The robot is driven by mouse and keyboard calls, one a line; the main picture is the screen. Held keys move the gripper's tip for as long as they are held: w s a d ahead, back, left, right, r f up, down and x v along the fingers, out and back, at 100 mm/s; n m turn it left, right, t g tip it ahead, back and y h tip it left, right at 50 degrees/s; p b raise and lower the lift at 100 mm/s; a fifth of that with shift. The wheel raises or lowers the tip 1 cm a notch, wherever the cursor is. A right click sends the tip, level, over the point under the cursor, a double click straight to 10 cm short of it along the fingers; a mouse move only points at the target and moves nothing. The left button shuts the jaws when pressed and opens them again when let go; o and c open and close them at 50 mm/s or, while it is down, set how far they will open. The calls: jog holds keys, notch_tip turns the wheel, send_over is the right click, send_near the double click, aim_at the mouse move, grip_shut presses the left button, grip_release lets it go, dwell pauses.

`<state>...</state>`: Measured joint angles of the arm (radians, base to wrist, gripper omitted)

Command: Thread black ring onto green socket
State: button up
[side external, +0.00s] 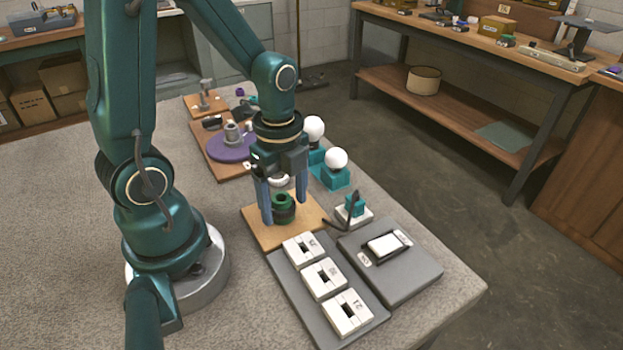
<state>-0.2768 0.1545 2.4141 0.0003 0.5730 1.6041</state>
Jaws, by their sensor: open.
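The green socket (283,200) stands upright on a light wooden board (258,231) in front of my arm. A dark band, which looks like the black ring (286,216), sits around the lower part of the socket. It is too small to tell how far down it is seated. My gripper (284,210) points down over the socket. Its two blue fingers are apart, one on each side of the socket and ring. I cannot tell whether either finger touches them.
A grey tray with several white slotted blocks (324,278) and a grey pad (412,275) lie in front. White bulbs on teal holders (335,171) and a small teal part with a dark cable (354,206) stand to the right. A purple disc (226,150) is behind.

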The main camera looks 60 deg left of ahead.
jog(key=n, duration=0.7)
jog(key=shift+w+a, duration=0.15)
jog(key=shift+w, duration=0.1)
grip_shut()
jog(key=m, duration=0.6)
jog(key=shift+s, duration=0.25)
jog(key=shift+m, duration=0.5)
jog(key=m, duration=0.4)
jog(key=shift+s+f, duration=0.1)
jog(key=shift+s, duration=0.05)
jog(key=shift+c, duration=1)
grip_release()
jog(key=shift+m, duration=0.6)
jog(key=o, duration=0.4)
